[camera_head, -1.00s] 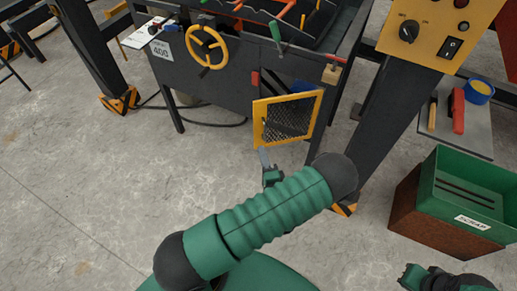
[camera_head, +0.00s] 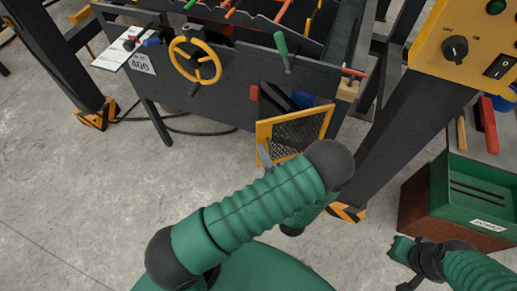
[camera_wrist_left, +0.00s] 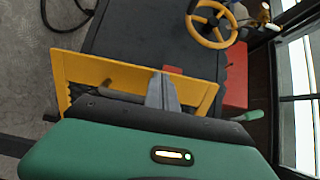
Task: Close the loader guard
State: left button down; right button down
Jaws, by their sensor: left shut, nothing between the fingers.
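The loader guard (camera_head: 296,122) is a yellow frame with dark mesh. It stands open, out from the dark opening (camera_head: 285,95) in the machine's front. My left gripper (camera_head: 264,156) is shut and empty at the guard's lower left corner, partly behind my own arm. In the left wrist view, the closed fingers (camera_wrist_left: 162,92) overlap the yellow guard frame (camera_wrist_left: 85,68). I cannot tell whether they touch it. My right gripper (camera_head: 402,262) is low at the right, away from the guard; its finger gap is unclear.
A yellow handwheel (camera_head: 208,52) and a green-handled lever (camera_head: 281,43) are on the machine. A dark post (camera_head: 400,125) stands right of the guard. A green scrap bin (camera_head: 470,190) is further right.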

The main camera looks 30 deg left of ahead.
pick_arm(q)
jog(key=shift+d+r, duration=0.2)
jog(key=shift+d, duration=0.35)
jog(key=shift+a, duration=0.35)
jog(key=w+a+m+t+h, duration=0.2)
jog(key=w+a+h, duration=0.1)
jog(key=w, duration=0.1)
jog(key=w+a+m+t+h+p, duration=0.1)
jog(key=w+a+m+t+h, duration=0.1)
jog(key=w+a, duration=0.2)
jog(key=w+a+m+t+h, duration=0.2)
jog(key=w+a+m+h, duration=0.1)
jog(key=w+a, duration=0.1)
jog(key=shift+w+a+r+t+h, duration=0.1)
jog(key=shift+w+a+t+h, duration=0.05)
jog(key=shift+w, duration=0.3)
jog(key=shift+w+a+r+t+h, duration=0.1)
jog(key=shift+w+t+h, duration=0.05)
jog(key=shift+w, duration=0.25)
pick_arm(e)
jog(key=shift+s+d+r, duration=0.3)
jog(key=shift+d+r, duration=0.25)
jog(key=shift+r, duration=0.15)
